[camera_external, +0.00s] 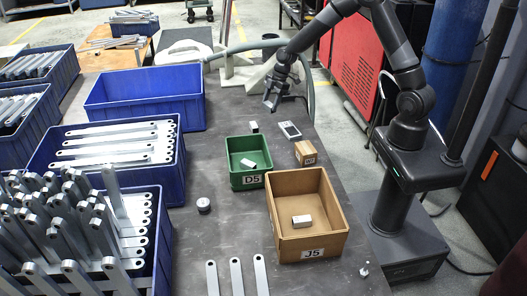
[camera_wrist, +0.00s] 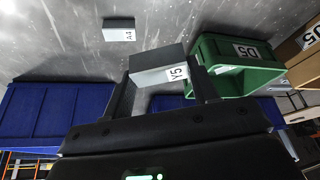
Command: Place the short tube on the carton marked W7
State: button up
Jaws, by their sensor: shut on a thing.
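My gripper (camera_external: 271,104) is above the far part of the dark table. It is shut on a pale grey rectangular block marked Y5 (camera_wrist: 158,68), which sits between the two fingers in the wrist view. I cannot see whether this block is hollow like a tube. A small brown carton (camera_external: 306,148) stands on the table's right side, to the right of and nearer than my gripper. Its label is too small to read surely. The carton is not clearly visible in the wrist view.
A small block marked A4 (camera_wrist: 118,30) lies near my gripper. The green bin D5 (camera_external: 233,181) and open brown box J5 (camera_external: 335,242) each hold a pale block. A flat grey device (camera_external: 290,130) lies beside the small carton. A round grey piece (camera_external: 203,205) stands nearer. Blue crates (camera_external: 145,113) line the left.

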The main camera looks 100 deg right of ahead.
jog(key=s+a+r+n+g+y, duration=0.1)
jog(key=s+a+n, duration=0.25)
jog(key=s, duration=0.25)
jog(key=s+a+r+n+g+y, duration=0.1)
jog(key=s+a+r+n+g, duration=0.15)
jog(key=s+n, duration=0.35)
jog(key=s+a+n+g, duration=0.1)
jog(key=s+a+n, duration=0.25)
jog(key=s, duration=0.35)
send_over(307, 149)
jog(key=d, duration=0.2)
jog(key=shift+y, duration=0.3)
jog(key=f, duration=0.6)
jog(key=shift+w+a+f, duration=0.1)
jog(key=shift+a+f, duration=0.15)
jog(key=shift+f, duration=2.1)
jog(key=shift+f, duration=0.1)
jog(key=o, duration=1)
